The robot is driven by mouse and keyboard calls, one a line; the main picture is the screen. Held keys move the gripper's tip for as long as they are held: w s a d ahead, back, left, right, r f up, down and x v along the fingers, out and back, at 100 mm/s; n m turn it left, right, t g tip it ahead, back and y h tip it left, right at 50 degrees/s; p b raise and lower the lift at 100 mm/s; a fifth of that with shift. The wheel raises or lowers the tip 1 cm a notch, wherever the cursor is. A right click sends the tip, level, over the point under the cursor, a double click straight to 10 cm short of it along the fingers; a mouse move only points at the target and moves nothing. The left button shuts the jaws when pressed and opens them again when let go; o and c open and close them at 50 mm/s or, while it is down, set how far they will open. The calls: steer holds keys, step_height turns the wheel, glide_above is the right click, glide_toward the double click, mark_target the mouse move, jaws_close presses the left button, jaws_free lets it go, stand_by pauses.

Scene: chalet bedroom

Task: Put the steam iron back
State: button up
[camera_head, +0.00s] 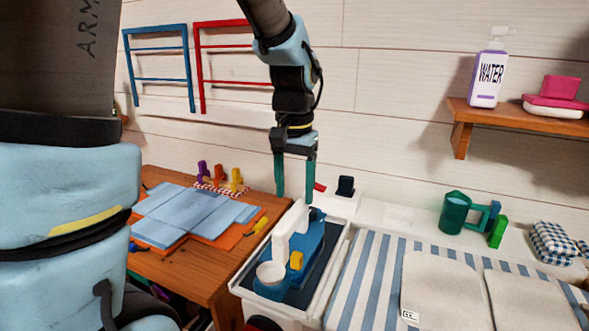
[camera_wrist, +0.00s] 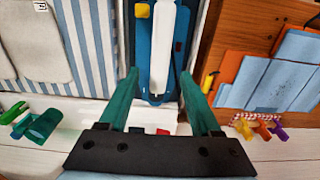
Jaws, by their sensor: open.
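The steam iron (camera_head: 311,239) has a blue body, a white handle and a yellow button. It lies lengthwise in a white-rimmed tray (camera_head: 241,284) with a dark inside. The iron also shows in the wrist view (camera_wrist: 162,48), at the top centre. My gripper (camera_head: 295,198) points down near the far end of the iron. Its two teal fingers are open, with nothing held between them. In the wrist view the fingertips (camera_wrist: 159,75) lie to either side of the iron's near end in the picture. Contact with the iron cannot be made out.
A striped ironing surface (camera_head: 347,284) with pale folded cloths is right of the tray. A wooden table (camera_head: 172,262) with blue and orange folded cloth is left. A green mug-shaped thing (camera_head: 455,212) stands behind the striped cover.

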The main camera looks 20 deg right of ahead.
step_height(320, 180, up, 6)
steer(key=a+f+n, duration=0.3)
steer(key=a+f, duration=0.3)
steer(key=a, duration=0.5)
steer(key=a+f+n+t, duration=0.1)
steer(key=a+f+n, duration=0.2)
steer(key=a, duration=0.8)
step_height(320, 180, down, 3)
steer(key=shift+s+a+r+n+t, duration=0.15)
steer(key=shift+s+a+n+t, duration=0.15)
steer(key=shift+a+n, duration=0.1)
